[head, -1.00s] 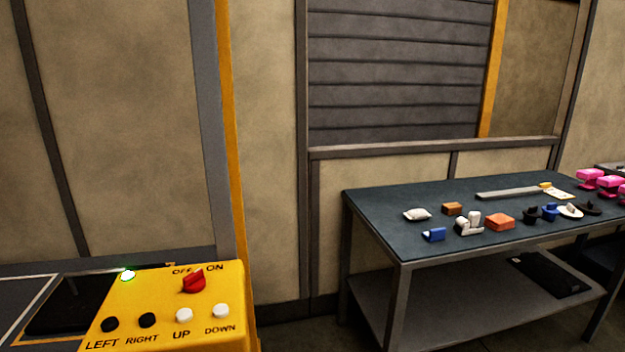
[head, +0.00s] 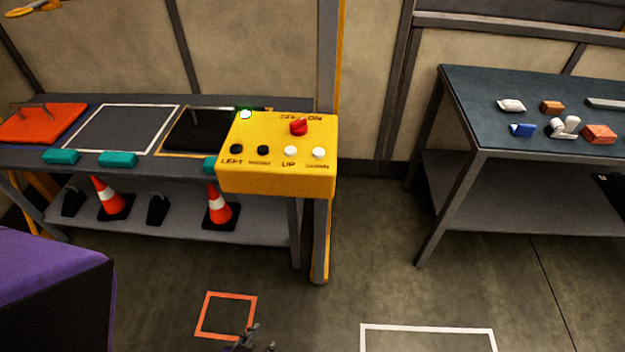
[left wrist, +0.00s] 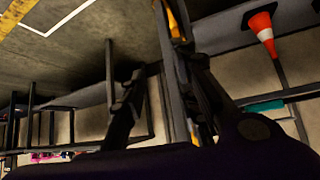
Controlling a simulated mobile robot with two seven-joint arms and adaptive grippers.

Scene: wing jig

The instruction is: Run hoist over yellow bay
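The yellow control box (head: 277,178) stands at the front right of the left bench. Its red knob (head: 298,127) appears turned toward ON and its lamp (head: 245,114) glows white-green. It has black LEFT (head: 236,149) and RIGHT (head: 263,150) buttons and white UP (head: 290,150) and DOWN (head: 318,152) buttons. The yellow-edged bay (head: 160,143) holds a black plate (head: 190,138), partly hidden by the box. A yellow part (head: 35,9), possibly the hoist, shows at the top left. My left gripper (head: 252,340) is low over the floor, apart from the box; its fingers (left wrist: 160,78) are open and empty.
A white-outlined bay (head: 120,128) is empty; an orange plate (head: 40,122) lies left of it. Traffic cones (head: 110,197) stand on the lower shelf. A blue-topped table (head: 500,130) with small parts stands right. Floor between is clear, with orange (head: 227,337) and white (head: 428,328) outlines.

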